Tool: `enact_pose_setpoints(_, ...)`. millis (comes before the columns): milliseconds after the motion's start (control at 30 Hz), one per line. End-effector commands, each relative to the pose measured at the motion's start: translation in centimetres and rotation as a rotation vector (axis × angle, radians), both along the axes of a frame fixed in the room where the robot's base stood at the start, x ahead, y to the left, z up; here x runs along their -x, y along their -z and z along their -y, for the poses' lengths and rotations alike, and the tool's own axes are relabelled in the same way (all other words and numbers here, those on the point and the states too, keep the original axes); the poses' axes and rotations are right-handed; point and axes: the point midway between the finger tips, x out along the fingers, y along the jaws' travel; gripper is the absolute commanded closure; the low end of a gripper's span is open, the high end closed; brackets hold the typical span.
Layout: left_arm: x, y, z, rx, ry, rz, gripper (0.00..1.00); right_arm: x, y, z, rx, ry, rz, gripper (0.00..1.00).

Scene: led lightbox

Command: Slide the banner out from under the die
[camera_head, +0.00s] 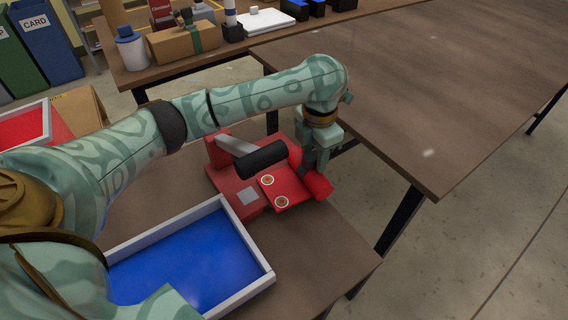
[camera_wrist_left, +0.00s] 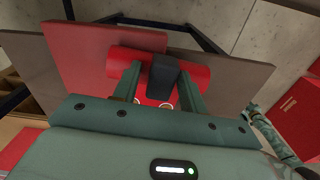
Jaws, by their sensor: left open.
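A red press (camera_head: 236,192) stands on the near table, with a grey lever arm and a black handle (camera_head: 262,158). The banner (camera_head: 291,190) looks like a red sheet with two ringed eyelets, lying at the press's right side. A red roll (camera_head: 318,186) is at its right end. My left gripper (camera_head: 316,168) points down at the roll, open. In the left wrist view its fingers (camera_wrist_left: 158,82) reach over the red roll (camera_wrist_left: 200,76), with a black block between them. The die is hard to make out, and I cannot tell whether the fingers touch anything.
A blue-floored tray (camera_head: 262,262) with pale walls is in front of the press. The near table ends just right of the roll; a larger bare table (camera_head: 440,110) stands beyond. A cardboard box (camera_head: 185,42) and bottles are at the back.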

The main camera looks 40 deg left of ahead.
Motion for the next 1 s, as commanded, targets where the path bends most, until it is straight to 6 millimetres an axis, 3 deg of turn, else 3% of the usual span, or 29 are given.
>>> enact_pose_setpoints(300,0.3,-8.8,0.1,0.000,0.000,0.012,0.47,-2.6,-4.4,0.2,0.002,-0.001,0.060,0.48)
enact_pose_setpoints(500,0.4,-13.7,0.1,-0.001,0.001,0.016,0.47,-3.5,-6.7,0.2,0.002,0.000,0.084,0.48)
enact_pose_setpoints(700,0.4,-16.1,0.1,0.001,0.001,0.015,0.47,-4.0,-7.8,0.2,0.003,0.000,0.095,0.48)
enact_pose_setpoints(1000,0.5,-16.8,0.1,0.002,0.001,0.014,0.47,-4.1,-8.1,0.2,0.002,0.000,0.097,0.48)
